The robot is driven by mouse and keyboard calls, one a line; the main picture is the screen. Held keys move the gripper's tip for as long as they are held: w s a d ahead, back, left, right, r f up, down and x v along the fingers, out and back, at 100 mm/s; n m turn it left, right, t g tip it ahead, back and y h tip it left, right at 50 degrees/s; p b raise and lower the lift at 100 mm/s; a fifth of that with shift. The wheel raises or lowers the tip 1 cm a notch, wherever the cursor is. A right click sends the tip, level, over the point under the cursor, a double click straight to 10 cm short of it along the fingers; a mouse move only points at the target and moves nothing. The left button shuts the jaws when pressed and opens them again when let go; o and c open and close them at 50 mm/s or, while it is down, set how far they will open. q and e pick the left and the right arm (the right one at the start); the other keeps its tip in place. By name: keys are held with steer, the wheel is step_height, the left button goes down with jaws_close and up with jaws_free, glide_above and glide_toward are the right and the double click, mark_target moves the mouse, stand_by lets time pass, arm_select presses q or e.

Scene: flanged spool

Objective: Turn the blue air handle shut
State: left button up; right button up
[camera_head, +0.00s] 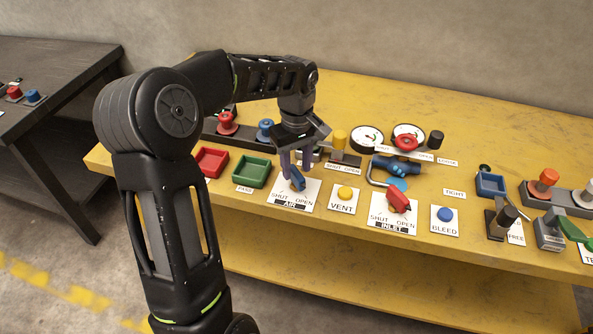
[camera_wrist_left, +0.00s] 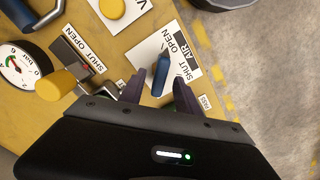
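The blue air handle (camera_head: 298,184) stands on a white card marked SHUT, OPEN and AIR (camera_head: 284,201), at the front of the yellow table. My left gripper (camera_head: 296,168) is directly over it, pointing down. In the left wrist view the blue handle (camera_wrist_left: 161,73) shows between the two dark fingertips (camera_wrist_left: 158,80), with a gap on each side. The fingers are open and do not grip it. They partly hide the handle in the head view, and I cannot tell exactly which label it points to. My right gripper is not in view.
A yellow VENT button (camera_head: 345,192) and a red INLET handle (camera_head: 398,201) sit to the right. A green tray (camera_head: 252,171) and a red tray (camera_head: 211,161) lie to the left. A yellow-topped lever (camera_head: 340,140) and gauges (camera_head: 368,138) stand behind.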

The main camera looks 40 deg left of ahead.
arm_select(q)
steer(key=shift+f, duration=1.15)
steer(key=shift+c, duration=0.2)
jaws_close()
